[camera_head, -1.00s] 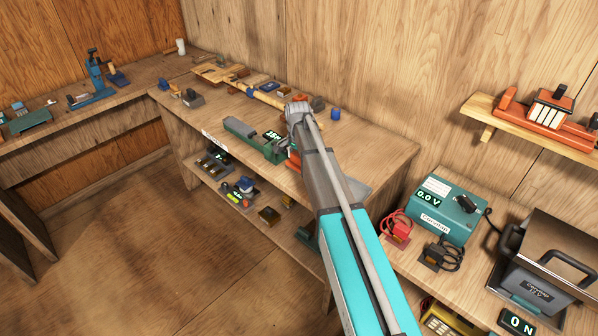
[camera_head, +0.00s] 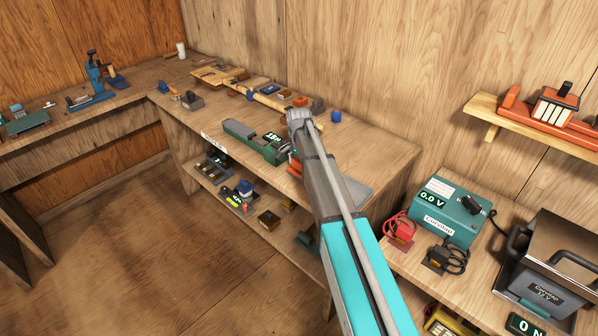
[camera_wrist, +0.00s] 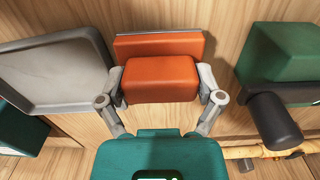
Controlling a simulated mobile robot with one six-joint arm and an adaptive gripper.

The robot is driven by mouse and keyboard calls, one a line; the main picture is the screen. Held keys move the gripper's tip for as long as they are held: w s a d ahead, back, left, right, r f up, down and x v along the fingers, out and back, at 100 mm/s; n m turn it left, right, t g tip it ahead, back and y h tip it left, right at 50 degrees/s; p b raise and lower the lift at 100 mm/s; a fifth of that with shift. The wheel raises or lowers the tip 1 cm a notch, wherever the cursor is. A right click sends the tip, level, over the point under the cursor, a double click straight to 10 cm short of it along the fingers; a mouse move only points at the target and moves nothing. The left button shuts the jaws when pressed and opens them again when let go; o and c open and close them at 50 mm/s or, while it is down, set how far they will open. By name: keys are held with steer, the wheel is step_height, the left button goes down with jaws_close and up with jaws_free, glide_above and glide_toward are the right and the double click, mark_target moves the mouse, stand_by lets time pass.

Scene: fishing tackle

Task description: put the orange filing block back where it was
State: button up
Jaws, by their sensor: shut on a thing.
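The orange filing block (camera_wrist: 160,79) is between the two grey fingers of my gripper (camera_wrist: 162,88) in the wrist view, and they are shut on its sides. A wider flat orange piece (camera_wrist: 158,45) with a grey edge shows just behind it; I cannot tell whether they touch. In the head view my arm hides most of this spot, and a little orange (camera_head: 294,166) shows at the left of my gripper, above the middle bench (camera_head: 385,150).
A green device (camera_head: 262,146) with a display stands close left of my gripper in the head view. A grey tray (camera_wrist: 55,72) lies on the other side. Several small items and a long wooden rod (camera_head: 262,98) lie farther back. A teal meter box (camera_head: 440,212) stands at right.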

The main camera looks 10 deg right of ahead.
mark_target(299, 161)
steer(key=shift+f+b, duration=0.4)
steer(key=shift+f, duration=0.3)
steer(key=shift+f, duration=0.15)
steer(key=o, duration=0.7)
steer(key=shift+o, duration=0.2)
step_height(299, 161, up, 12)
steer(key=p, duration=1.2)
steer(key=shift+r, duration=0.2)
steer(key=s+n, duration=1)
steer(key=s, duration=1.9)
steer(key=shift+n, duration=0.4)
steer(key=shift+d, duration=0.1)
